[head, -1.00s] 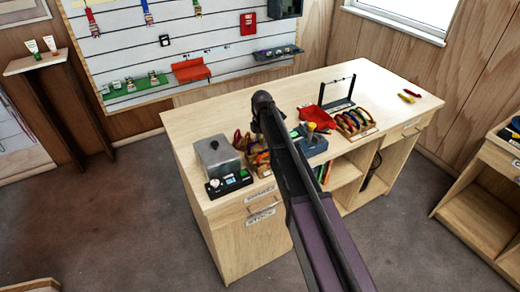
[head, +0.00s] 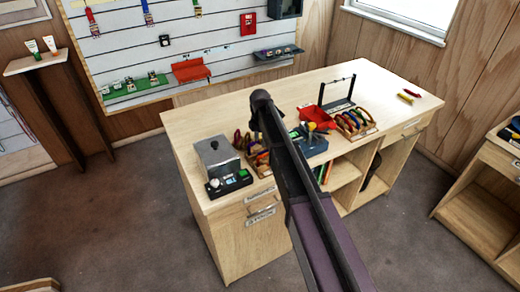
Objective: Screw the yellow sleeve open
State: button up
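I cannot single out the yellow sleeve for certain. A small yellow piece (head: 312,127) sits on the blue-grey box (head: 316,146) on the workbench, just right of my arm. Coloured carabiner-like loops stand in a rack (head: 357,124) right of that box. More coloured loops (head: 242,139) are left of my arm, partly hidden by it. My dark arm reaches from the bottom over the bench, and its far end is above these left loops. My gripper does not show; the arm seems to cover it.
A red tray (head: 318,117) and a black wire stand (head: 337,98) are behind the blue-grey box. Red and yellow small pieces (head: 405,97) lie at the right. The bench's back left top (head: 205,112) is clear.

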jog(key=shift+r+p, duration=1.35)
jog(key=shift+r, duration=0.05)
jog(key=shift+s, duration=0.1)
jog(key=shift+s+d, duration=0.45)
jog(key=shift+s, duration=0.1)
dwell(0.4)
jog(key=shift+a+f+b, duration=0.1)
jog(key=shift+f+b, duration=1.35)
jog(key=shift+w+a, duration=0.4)
jog(key=shift+w, duration=0.25)
jog(key=shift+r+p, duration=1.35)
jog(key=shift+p, duration=0.05)
jog(key=shift+s, duration=0.15)
dwell(0.3)
